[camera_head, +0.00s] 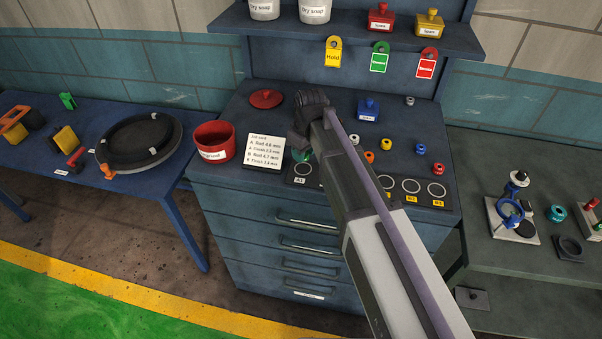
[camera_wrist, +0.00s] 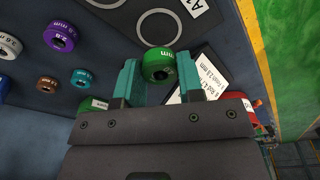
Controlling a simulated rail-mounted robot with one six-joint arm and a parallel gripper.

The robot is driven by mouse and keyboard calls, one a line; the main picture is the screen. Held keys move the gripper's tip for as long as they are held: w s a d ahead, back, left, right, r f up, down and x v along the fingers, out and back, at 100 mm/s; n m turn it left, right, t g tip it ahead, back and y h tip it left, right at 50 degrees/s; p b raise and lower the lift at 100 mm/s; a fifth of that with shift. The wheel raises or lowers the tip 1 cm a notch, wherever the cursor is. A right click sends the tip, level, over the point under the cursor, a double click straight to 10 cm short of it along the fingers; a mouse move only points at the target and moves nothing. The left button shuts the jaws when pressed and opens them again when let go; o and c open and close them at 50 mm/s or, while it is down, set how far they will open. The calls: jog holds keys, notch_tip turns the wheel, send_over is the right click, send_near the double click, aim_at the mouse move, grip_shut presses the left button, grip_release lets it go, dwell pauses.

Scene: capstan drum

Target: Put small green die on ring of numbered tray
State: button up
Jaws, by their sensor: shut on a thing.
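My gripper (camera_wrist: 158,72) is shut on a green die (camera_wrist: 158,63), held between its teal fingertips. In the head view the green die (camera_head: 302,155) shows just below my dark gripper (camera_head: 308,140), close to the numbered tray's left end. The numbered tray (camera_head: 325,182) is a dark strip with white rings on the cabinet top; my arm hides its middle. Its A1 ring (camera_head: 303,170) looks empty. In the wrist view a tray ring (camera_wrist: 160,24) lies just beyond the held die, near the A1 label (camera_wrist: 196,5). Another green die (camera_wrist: 92,104) is partly hidden by my gripper.
Several coloured dies, such as a purple one (camera_wrist: 58,38) and a red one (camera_head: 438,168), stand behind the tray. A printed card (camera_head: 263,152) and a red bowl (camera_head: 214,142) are left of it. A blue block (camera_head: 368,110) stands farther back.

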aim_at(303, 169)
jog(key=shift+f, duration=0.4)
notch_tip(303, 169, down, 4)
jog(key=b, duration=0.3)
jog(key=shift+b, duration=0.3)
jog(key=shift+r, duration=0.35)
jog(key=shift+c, duration=0.4)
jog(key=shift+f, duration=0.15)
jog(key=o, duration=1)
jog(key=shift+f, duration=0.1)
jog(key=shift+o, duration=0.2)
jog(key=r+p, duration=0.8)
jog(key=s+d+r+p, duration=0.1)
jog(key=r+p, duration=0.3)
jog(key=shift+r+p, duration=0.3)
jog(key=shift+f, duration=0.1)
